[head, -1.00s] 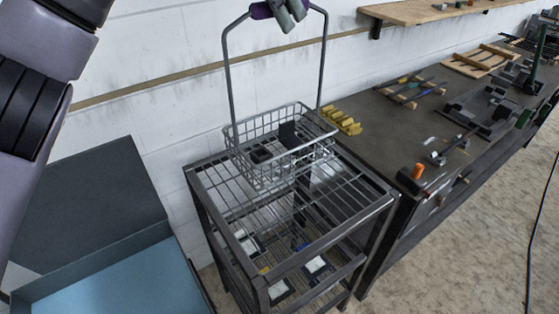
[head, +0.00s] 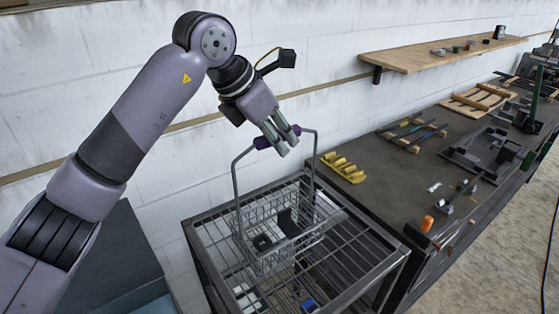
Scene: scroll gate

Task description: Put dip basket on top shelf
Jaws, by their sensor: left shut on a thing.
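The dip basket (head: 262,262) is a grey wire basket with a tall bail handle and a purple grip, with dark pieces inside. It stands upright at the rack's top shelf (head: 355,268); whether its base touches the bars I cannot tell. My left gripper (head: 284,146) is shut on the purple grip at the top of the handle. The shelf is an open grid of dark metal bars. My right gripper is not in view.
A dark workbench (head: 385,180) adjoins the rack on the right, with yellow blocks (head: 343,168) near its corner and several tools. A wooden wall shelf (head: 440,54) is above it. A dark box (head: 110,262) stands left of the rack. The white wall is close behind.

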